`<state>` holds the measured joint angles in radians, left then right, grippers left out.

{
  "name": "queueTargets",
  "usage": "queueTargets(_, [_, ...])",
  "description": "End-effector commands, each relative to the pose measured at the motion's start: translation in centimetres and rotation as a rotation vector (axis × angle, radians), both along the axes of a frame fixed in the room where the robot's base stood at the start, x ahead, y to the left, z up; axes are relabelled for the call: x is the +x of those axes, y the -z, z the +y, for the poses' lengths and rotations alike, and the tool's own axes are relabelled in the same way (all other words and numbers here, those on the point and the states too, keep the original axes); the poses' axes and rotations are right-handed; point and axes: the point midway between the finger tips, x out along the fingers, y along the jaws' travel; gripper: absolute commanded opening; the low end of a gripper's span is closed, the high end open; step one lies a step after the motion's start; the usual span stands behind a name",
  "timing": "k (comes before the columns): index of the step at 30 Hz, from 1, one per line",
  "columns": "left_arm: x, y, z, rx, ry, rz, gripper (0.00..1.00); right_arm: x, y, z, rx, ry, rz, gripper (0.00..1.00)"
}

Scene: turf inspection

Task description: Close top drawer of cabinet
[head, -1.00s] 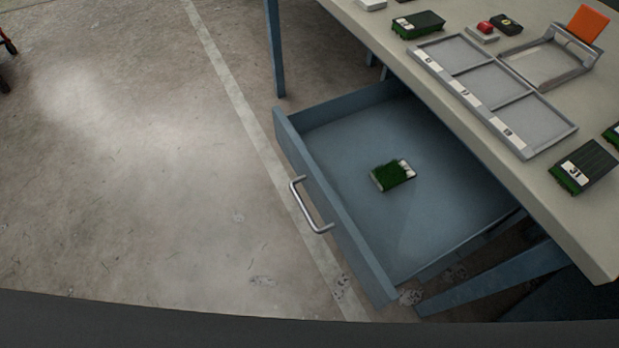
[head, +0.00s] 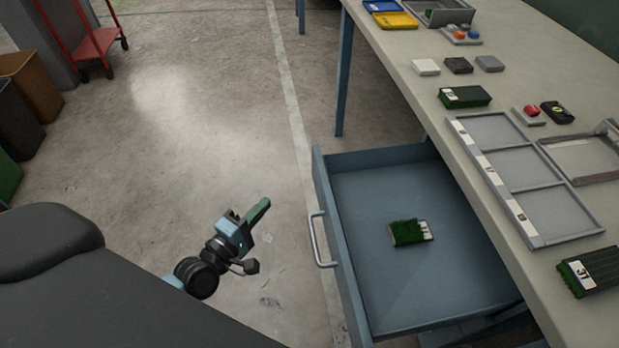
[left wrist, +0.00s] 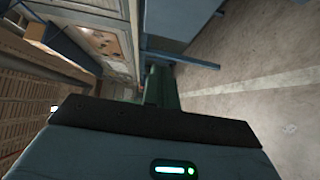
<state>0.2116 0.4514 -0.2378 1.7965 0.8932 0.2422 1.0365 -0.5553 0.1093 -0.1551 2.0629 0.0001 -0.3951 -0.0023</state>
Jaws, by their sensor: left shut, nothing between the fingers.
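The blue-grey drawer (head: 375,290) is pulled out from under the worktable, with its inside open to view. A silver bar handle (head: 316,240) is on its front panel. A green turf sample (head: 406,232) with a white label lies on the drawer floor. My left gripper (head: 261,209) is in the head view, to the left of the handle and apart from it. Its green fingers are shut and empty. In the left wrist view the shut fingers (left wrist: 161,86) point up the picture. My right gripper is not in view.
The worktable (head: 520,95) carries a grey three-part tray (head: 497,142), turf samples and small blocks. A table leg (head: 342,75) stands behind the drawer. A red cart (head: 97,42) and bins are at the far left. The concrete floor before the drawer is clear.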

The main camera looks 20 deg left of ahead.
Motion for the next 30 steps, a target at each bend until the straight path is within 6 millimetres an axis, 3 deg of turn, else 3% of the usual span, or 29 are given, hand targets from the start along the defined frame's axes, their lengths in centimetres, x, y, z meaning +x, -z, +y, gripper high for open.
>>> queueTargets(8, [2.3, -0.1, -0.5, 0.003, 0.000, -0.003, 0.00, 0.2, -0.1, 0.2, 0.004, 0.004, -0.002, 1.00])
queueTargets(22, [10.2, 0.0, -2.1, 0.005, 0.001, -0.001, 0.00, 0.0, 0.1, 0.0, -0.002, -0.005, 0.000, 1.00])
queueTargets(30, [11.7, 0.0, -4.8, 0.004, 0.001, 0.000, 0.00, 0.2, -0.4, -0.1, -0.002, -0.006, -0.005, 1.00])
